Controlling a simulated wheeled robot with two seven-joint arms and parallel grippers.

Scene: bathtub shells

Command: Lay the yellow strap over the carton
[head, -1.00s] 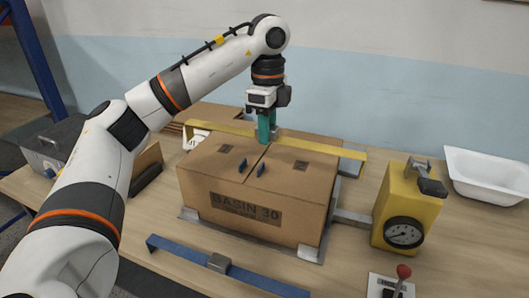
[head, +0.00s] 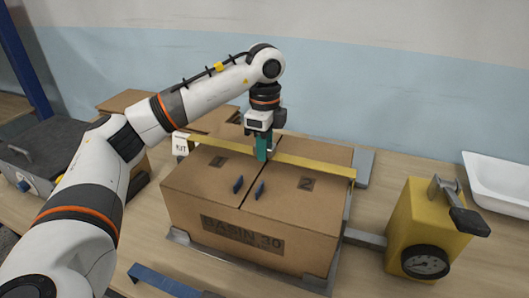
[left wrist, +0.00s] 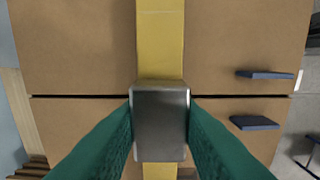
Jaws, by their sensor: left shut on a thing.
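The carton (head: 290,216), brown and marked "BASIN 30", stands on a grey metal plate in the head view. The yellow strap (head: 318,167) runs left to right across its top, behind the two small blue tabs, with both ends bent down. My left gripper (head: 262,157) points down over the carton and is shut on the strap's grey middle block. The left wrist view shows the teal fingers on either side of this block (left wrist: 160,122), with the strap (left wrist: 160,45) crossing the carton's seam (left wrist: 75,97). I cannot tell whether the strap touches the carton top. My right gripper is not in view.
A yellow device with a dial (head: 410,225) stands right of the carton, joined to a grey bar. A white basin (head: 497,185) is at the far right. A grey case (head: 50,155) and more cardboard stand left.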

